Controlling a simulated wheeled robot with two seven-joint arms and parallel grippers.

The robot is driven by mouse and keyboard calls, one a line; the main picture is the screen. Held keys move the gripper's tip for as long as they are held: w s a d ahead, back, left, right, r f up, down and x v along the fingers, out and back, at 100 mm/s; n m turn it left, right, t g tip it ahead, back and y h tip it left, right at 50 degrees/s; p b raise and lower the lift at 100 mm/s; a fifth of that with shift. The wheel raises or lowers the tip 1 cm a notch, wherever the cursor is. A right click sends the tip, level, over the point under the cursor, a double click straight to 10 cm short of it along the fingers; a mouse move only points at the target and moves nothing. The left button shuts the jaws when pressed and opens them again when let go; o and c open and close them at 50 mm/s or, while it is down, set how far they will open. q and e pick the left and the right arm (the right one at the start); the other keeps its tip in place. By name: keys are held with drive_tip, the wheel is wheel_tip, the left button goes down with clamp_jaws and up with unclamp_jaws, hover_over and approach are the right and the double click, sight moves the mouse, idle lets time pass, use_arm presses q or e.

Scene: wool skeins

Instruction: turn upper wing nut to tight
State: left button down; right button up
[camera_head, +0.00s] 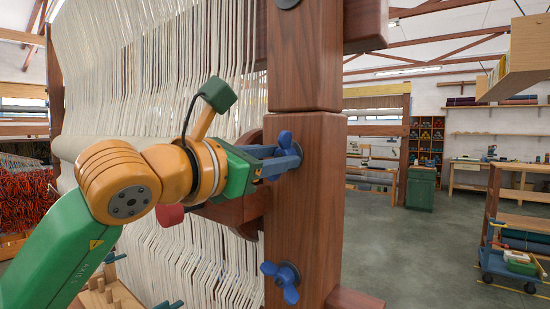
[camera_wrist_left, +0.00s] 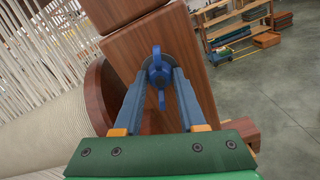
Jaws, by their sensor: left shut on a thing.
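The blue upper wing nut (camera_head: 285,139) sits on the front face of the brown wooden loom post (camera_head: 310,210). In the left wrist view, the wing nut (camera_wrist_left: 157,73) stands between my fingers, with one wing pointing up and one down. My left gripper (camera_head: 283,160) is shut on it, with its two blue fingers on either side of the wings, close to the post. The fingers hide part of the nut in the head view. A second blue wing nut (camera_head: 281,281) is lower on the same post, apart from my gripper. My right gripper is not in view.
White warp threads (camera_head: 150,70) and a cloth-wrapped roller lie left of the post, close behind my arm. A wooden shelf end (camera_head: 519,65) juts in at upper right. A blue cart (camera_head: 510,262) stands on the right. The grey floor between is clear.

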use_arm(q)
drive_tip(key=shift+m, duration=1.1)
drive_tip(key=shift+c, duration=2.4)
unclamp_jaws()
drive_tip(key=b+v, duration=0.4)
drive_tip(key=v, duration=0.3)
